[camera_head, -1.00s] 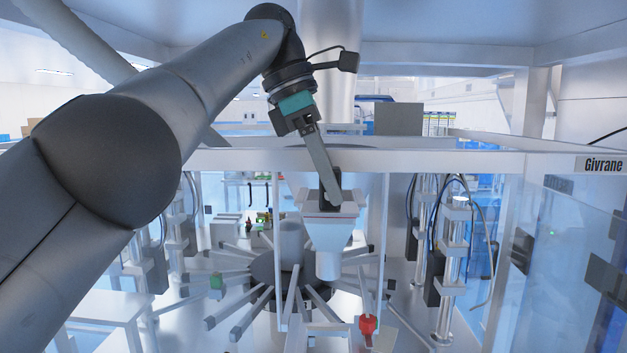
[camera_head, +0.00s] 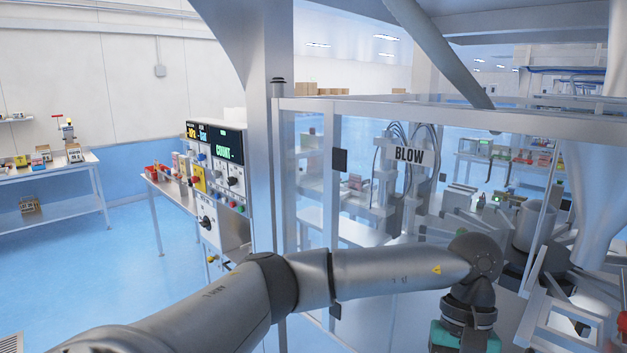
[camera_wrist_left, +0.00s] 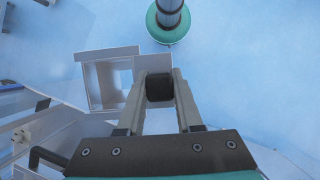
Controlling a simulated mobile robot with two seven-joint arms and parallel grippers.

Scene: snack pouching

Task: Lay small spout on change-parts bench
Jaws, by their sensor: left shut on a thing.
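In the left wrist view, my left gripper (camera_wrist_left: 160,76) is shut on a dark block-shaped grip. A pale grey, square-mouthed piece (camera_wrist_left: 88,82), which looks like the small spout, shows beside and beyond the fingers; its join to the grip is partly hidden. Blue floor lies below it. I cannot tell which bench is the change-parts bench. A long bench (camera_head: 62,178) with small items stands at the far left. My right gripper is not in view.
A control cabinet (camera_head: 222,180) with a count display stands left of the clear-walled machine frame (camera_head: 345,104). Another loaded table (camera_head: 176,200) stands behind the cabinet. Blue floor is open at the left. A machine post (camera_head: 262,130) rises beside the cabinet.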

